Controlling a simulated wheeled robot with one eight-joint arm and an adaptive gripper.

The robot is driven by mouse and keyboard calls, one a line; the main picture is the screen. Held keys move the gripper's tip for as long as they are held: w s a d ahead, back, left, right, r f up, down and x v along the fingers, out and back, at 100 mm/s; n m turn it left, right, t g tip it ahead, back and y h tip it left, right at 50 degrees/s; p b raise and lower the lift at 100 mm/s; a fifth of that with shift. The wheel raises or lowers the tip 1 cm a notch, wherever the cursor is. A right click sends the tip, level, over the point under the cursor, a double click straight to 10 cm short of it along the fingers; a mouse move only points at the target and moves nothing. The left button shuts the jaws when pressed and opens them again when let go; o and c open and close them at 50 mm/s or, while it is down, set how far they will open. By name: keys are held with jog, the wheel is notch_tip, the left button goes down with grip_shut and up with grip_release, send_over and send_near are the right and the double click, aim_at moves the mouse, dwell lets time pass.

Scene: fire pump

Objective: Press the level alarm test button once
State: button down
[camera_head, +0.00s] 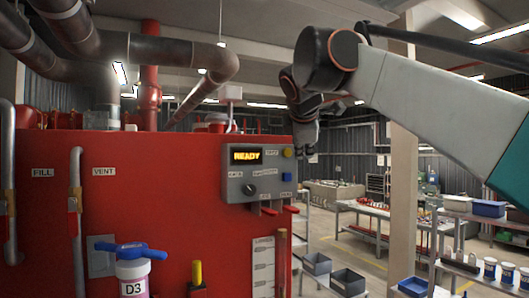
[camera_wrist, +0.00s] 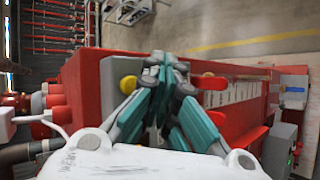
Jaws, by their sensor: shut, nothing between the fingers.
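The grey control panel (camera_head: 257,168) is on the right end of the red tank. It has a lit READY display (camera_head: 246,155), a yellow button (camera_head: 287,151), a blue button (camera_head: 286,177) and a black knob (camera_head: 249,189). Its small labels are too blurred to tell which button is the level alarm test. In the wrist view my gripper (camera_wrist: 167,62) is shut and empty. A round yellow button (camera_wrist: 128,84) on a grey surface lies just left of its fingers; I cannot tell if they touch. In the head view my arm's end is just right of the panel, its fingertips unclear.
The red tank (camera_head: 120,200) fills the left, with pipes above. Red levers (camera_head: 290,209) jut below the panel. A shelf with grey bins (camera_head: 348,280) is at right.

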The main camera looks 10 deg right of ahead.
jog(key=shift+w+a+p, duration=0.15)
jog(key=shift+w+p, duration=0.05)
jog(key=shift+w, duration=0.35)
jog(key=shift+w+a+p, duration=0.15)
jog(key=shift+w+p, duration=0.05)
jog(key=shift+w, duration=0.35)
jog(key=shift+w+r, duration=0.1)
dwell(0.6)
jog(key=shift+w+a+p, duration=0.15)
jog(key=shift+w+p, duration=0.15)
jog(key=shift+p, duration=0.05)
jog(key=shift+w+a+p, duration=0.2)
jog(key=shift+w+p, duration=0.2)
jog(key=shift+w, duration=0.1)
dwell(0.9)
jog(key=shift+s+d, duration=0.1)
jog(key=shift+s, duration=0.05)
jog(key=shift+s+d, duration=0.2)
jog(key=shift+s, duration=0.6)
jog(key=s, duration=0.1)
jog(key=s+d, duration=0.1)
jog(key=s, duration=0.1)
jog(key=s+b, duration=0.1)
jog(key=shift+s+d, duration=0.3)
jog(key=shift+s, duration=0.1)
